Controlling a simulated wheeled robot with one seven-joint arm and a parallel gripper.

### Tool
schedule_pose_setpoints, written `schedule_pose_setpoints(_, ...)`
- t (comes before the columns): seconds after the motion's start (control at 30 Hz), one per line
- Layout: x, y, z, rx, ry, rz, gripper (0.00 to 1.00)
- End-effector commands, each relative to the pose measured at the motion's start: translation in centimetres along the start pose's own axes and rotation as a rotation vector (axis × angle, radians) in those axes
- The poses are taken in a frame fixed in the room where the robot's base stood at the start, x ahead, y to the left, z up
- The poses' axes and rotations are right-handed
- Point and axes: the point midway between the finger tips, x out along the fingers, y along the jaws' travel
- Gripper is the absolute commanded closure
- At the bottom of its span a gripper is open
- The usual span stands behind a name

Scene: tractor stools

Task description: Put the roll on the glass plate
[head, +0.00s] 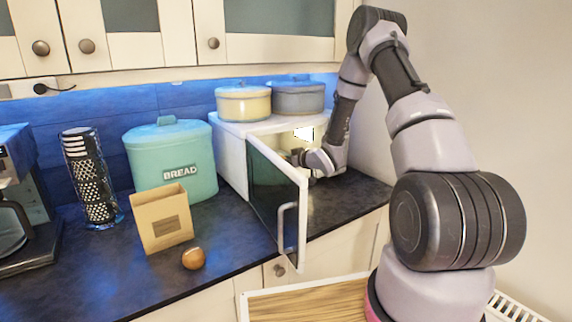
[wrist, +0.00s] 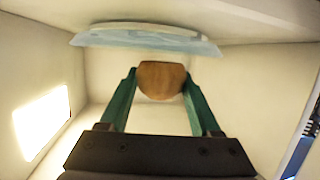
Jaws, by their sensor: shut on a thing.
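My gripper (wrist: 160,84) is inside the white microwave (head: 232,150), its two green fingers shut on a brown roll (wrist: 160,72). The glass plate (wrist: 145,38) is a pale, clear disc seen nearly edge-on at the top of the wrist view. The roll shows just below the plate's edge in that picture, with a thin gap between them; how far apart they are in depth I cannot tell. In the head view my wrist reaches in through the open front, and the roll and plate are hidden there.
The microwave door (head: 278,200) stands open toward the front. Two pots, one cream (head: 243,104) and one grey (head: 297,97), sit on top. A teal bread bin (head: 172,165), a paper bag (head: 163,222) and a round brown item (head: 193,258) stand on the counter to the left.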

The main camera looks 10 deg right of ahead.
Motion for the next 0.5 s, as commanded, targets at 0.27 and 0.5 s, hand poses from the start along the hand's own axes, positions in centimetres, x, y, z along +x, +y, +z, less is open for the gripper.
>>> schedule_pose_setpoints(0.27, 3.2, 0.7, -1.0, -0.001, 0.001, 0.0, 1.0)
schedule_pose_setpoints(0.5, 5.9, 1.2, -1.8, -0.001, 0.002, -0.001, 1.0)
